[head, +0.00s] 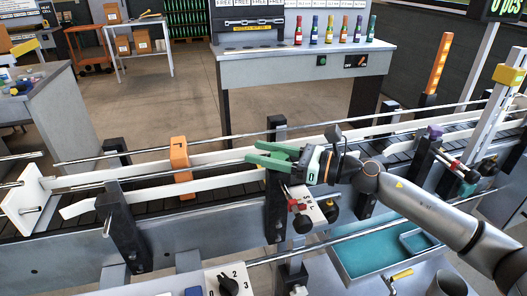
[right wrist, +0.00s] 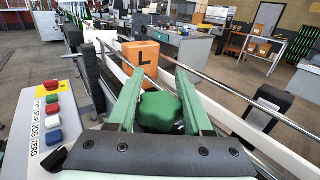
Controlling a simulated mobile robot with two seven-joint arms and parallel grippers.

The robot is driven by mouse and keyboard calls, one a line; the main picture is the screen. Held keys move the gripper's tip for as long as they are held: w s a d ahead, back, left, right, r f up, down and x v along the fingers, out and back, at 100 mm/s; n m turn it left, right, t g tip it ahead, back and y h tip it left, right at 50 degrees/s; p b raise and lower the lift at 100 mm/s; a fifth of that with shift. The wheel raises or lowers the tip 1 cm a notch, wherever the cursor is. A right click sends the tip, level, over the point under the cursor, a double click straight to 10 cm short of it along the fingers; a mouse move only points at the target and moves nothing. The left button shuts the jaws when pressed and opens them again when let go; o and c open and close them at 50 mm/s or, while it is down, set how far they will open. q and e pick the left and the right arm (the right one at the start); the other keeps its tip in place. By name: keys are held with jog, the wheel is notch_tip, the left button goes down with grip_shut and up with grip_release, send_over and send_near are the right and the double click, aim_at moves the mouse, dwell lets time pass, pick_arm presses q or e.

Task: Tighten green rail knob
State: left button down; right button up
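The green rail knob (right wrist: 160,110) is a rounded, lobed knob. In the right wrist view it lies between the two green fingers of my right gripper (right wrist: 159,78), close to both, with its near edge partly hidden by the gripper body. The fingers are spread apart, and I cannot tell whether they touch the knob. In the head view my right gripper (head: 253,151) reaches in from the right over the conveyor's near rail, its fingers pointing left. The knob cannot be made out there. My left gripper is not in view.
An orange block (head: 180,160), marked L in the wrist view (right wrist: 141,62), stands on the conveyor left of my gripper. Black rail posts (head: 277,190) stand close by. A purple knob (head: 435,131) is to the right. A button panel (right wrist: 52,125) is on the near side.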

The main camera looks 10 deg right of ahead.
aim_at(287, 157)
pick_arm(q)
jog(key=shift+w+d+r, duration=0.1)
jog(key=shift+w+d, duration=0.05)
pick_arm(e)
jog(key=o, duration=0.4)
jog(key=shift+o, duration=0.2)
jog(key=shift+s+d+f, duration=0.1)
jog(key=shift+s+d, duration=0.05)
jog(key=shift+d, duration=0.05)
jog(key=b+v, duration=0.1)
jog(key=v, duration=0.1)
jog(key=b+v, duration=0.1)
jog(key=v, duration=0.1)
jog(key=shift+s+d+f, duration=0.1)
jog(key=shift+d+f, duration=0.1)
jog(key=shift+f, duration=0.05)
pick_arm(q)
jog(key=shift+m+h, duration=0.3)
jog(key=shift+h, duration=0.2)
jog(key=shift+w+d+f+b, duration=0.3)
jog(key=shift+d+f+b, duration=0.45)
jog(key=shift+b, duration=0.1)
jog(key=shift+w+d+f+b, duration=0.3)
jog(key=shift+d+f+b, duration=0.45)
jog(key=shift+b, duration=0.1)
pick_arm(e)
jog(key=v, duration=0.7)
jog(key=shift+s+d+r, duration=0.2)
jog(key=shift+r, duration=0.2)
